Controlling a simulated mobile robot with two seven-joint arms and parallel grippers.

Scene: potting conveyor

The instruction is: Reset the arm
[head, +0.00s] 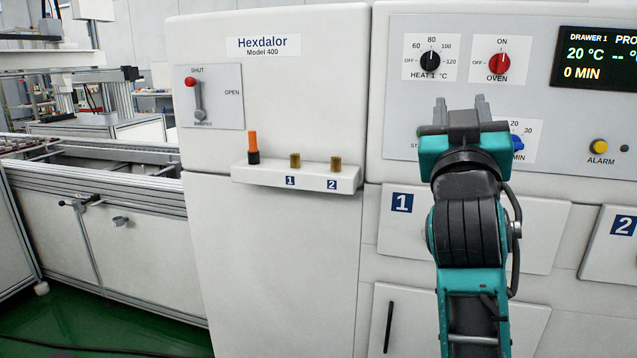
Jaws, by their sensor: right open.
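My right arm rises from the lower right in the head view. Its teal and black gripper (461,105) points away from me towards the oven's control panel (590,115). The two grey fingertips stand a little apart, with nothing seen between them. I cannot tell whether the fingers touch the panel. My left gripper is not in view.
A red-tipped lever (196,95) is on the left. A small shelf (297,177) holds an orange-topped piece (253,146). A conveyor (110,165) stands at left.

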